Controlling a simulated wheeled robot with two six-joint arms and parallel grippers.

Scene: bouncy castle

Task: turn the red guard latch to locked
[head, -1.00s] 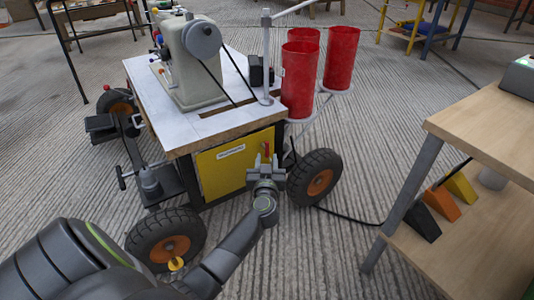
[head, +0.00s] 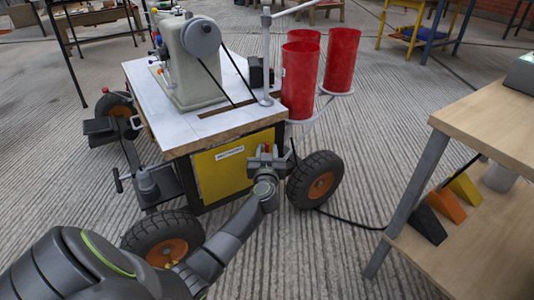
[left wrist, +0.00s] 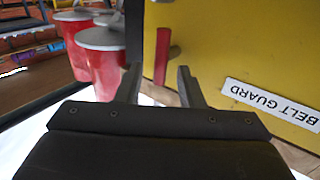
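The red guard latch (left wrist: 161,57) is a short red bar on the edge of the yellow belt guard (left wrist: 245,42) in the left wrist view. That view is upside down, as the "BELT GUARD" label shows. In the head view only a small red bit of the latch (head: 267,147) shows above my left gripper (head: 266,156), at the right side of the yellow guard (head: 220,180). In the left wrist view my left gripper (left wrist: 160,84) is open, its fingers on either side of the latch's free end. I cannot tell whether they touch it. My right gripper is not in view.
The guard is on a wheeled cart with a white top (head: 150,105) bearing a grey machine (head: 192,60). Red cans (head: 300,85) stand at its right, above a black wheel (head: 316,180).

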